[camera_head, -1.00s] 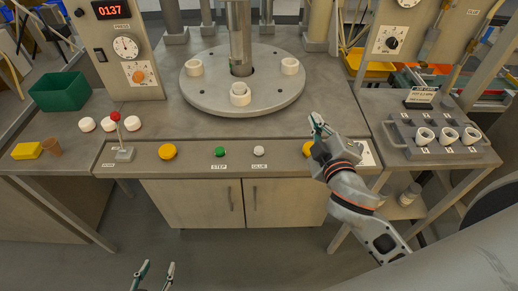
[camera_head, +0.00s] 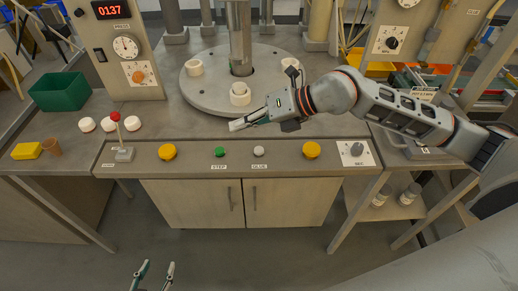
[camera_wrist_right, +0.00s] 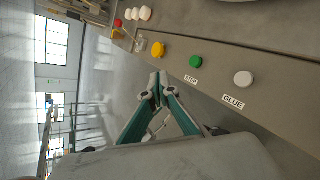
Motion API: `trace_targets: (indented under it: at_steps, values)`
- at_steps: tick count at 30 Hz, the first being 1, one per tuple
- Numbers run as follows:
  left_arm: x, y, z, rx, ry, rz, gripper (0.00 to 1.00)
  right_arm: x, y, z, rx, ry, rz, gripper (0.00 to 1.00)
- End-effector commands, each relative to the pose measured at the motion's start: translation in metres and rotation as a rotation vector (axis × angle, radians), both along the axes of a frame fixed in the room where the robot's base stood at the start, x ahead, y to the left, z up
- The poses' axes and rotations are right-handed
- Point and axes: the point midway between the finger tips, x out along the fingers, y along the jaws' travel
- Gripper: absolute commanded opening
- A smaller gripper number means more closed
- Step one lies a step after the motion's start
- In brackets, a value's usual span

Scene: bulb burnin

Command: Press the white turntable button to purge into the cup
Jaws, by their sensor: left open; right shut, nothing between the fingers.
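The white button (camera_head: 259,151), labelled GLUE, sits on the front panel right of the green STEP button (camera_head: 219,152). It also shows in the right wrist view (camera_wrist_right: 243,79). My right gripper (camera_head: 236,125) is shut and empty, above the counter between the turntable and the panel, pointing left. In the right wrist view its fingertips (camera_wrist_right: 158,80) are apart from the buttons. The grey turntable (camera_head: 205,98) carries white ring-shaped holders; my right arm hides its right part. My left gripper (camera_head: 154,271) is open and empty at the bottom edge.
Yellow buttons (camera_head: 167,152) (camera_head: 311,150) flank the panel's middle. A red-knobbed lever (camera_head: 115,117) and a dark knob (camera_head: 357,149) stand further out. A yellow block (camera_head: 26,151), white round pieces and a green bin (camera_head: 60,92) are at left.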

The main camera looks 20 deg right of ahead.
Motion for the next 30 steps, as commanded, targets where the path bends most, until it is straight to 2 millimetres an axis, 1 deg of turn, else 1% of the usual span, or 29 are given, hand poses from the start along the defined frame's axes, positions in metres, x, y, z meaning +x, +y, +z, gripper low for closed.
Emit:
trace_targets:
  at_steps: [1,3,6,9,23,26,30]
  values:
    - [0.000,0.000,0.000,0.000,0.000,0.000,0.42,0.009,-0.019,-0.006,-0.067,0.003,-0.030,0.00]
    - [0.000,0.000,0.000,0.000,0.000,0.000,0.42,0.018,-0.039,-0.013,-0.135,0.013,-0.068,0.00]
    - [0.000,0.000,0.000,0.000,0.000,0.000,0.42,0.025,-0.057,-0.018,-0.193,0.022,-0.103,0.00]
    - [0.000,0.000,0.000,0.000,0.000,0.000,0.42,0.028,-0.066,-0.020,-0.218,0.026,-0.119,0.00]
    - [0.000,0.000,-0.002,0.000,0.000,0.000,0.42,0.028,-0.066,-0.023,-0.221,0.027,-0.120,0.00]
    - [0.000,0.000,-0.004,0.000,0.000,0.000,0.42,0.028,-0.066,-0.028,-0.221,0.028,-0.121,0.00]
    - [0.000,0.000,-0.011,0.000,0.001,-0.001,0.42,0.028,-0.066,-0.041,-0.221,0.029,-0.121,0.00]
